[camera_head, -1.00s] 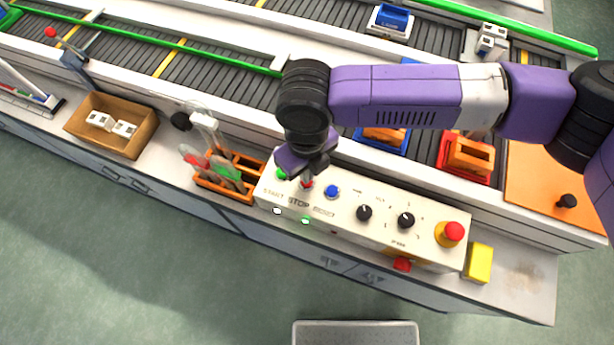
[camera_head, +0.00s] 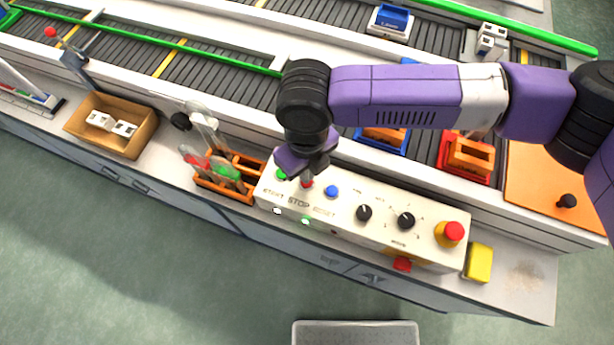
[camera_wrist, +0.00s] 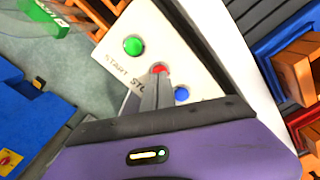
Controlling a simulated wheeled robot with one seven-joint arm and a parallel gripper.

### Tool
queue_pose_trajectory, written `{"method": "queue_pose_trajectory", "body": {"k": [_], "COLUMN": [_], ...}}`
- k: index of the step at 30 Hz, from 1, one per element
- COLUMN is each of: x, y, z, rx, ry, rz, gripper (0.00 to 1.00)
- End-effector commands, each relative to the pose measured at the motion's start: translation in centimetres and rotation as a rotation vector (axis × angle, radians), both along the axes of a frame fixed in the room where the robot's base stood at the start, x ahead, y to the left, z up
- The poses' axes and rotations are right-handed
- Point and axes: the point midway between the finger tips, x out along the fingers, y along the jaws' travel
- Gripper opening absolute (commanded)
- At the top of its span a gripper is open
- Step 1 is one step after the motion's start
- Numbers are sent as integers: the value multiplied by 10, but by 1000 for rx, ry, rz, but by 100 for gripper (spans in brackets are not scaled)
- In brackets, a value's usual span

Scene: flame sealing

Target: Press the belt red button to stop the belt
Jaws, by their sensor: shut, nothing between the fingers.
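The white control panel (camera_head: 290,196) stands at the front edge of the bench. Its red stop button (camera_head: 306,183) sits between the green start button (camera_head: 281,174) and the blue reset button (camera_head: 331,191). My gripper (camera_head: 305,172) is shut and empty over the stop button. In the wrist view, the tips of my gripper (camera_wrist: 157,76) overlap the lower part of the red button (camera_wrist: 160,69), with the green button (camera_wrist: 133,46) to the left and the blue button (camera_wrist: 181,94) to the right. I cannot tell whether the tips touch the button or whether it is pressed in.
A larger red emergency button (camera_head: 454,232) and black knobs (camera_head: 406,221) are farther right on the panel. A wooden holder with tools (camera_head: 224,187) stands just left. The belt (camera_head: 230,78) runs behind, with orange and blue trays (camera_head: 384,139) near my arm.

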Motion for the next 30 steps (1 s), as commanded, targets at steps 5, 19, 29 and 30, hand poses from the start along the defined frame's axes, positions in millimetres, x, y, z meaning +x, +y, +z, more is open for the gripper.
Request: {"method": "queue_pose_trajectory", "body": {"k": [5, 19, 29, 30], "x": [0, 0, 0, 0], "y": [0, 0, 0, 0], "z": [-2, -8, -12, -13], "rx": [0, 0, 0, 0], "ry": [0, 0, 0, 0], "rz": [0, 0, 0, 0], "gripper": [0, 0, 0, 0]}}
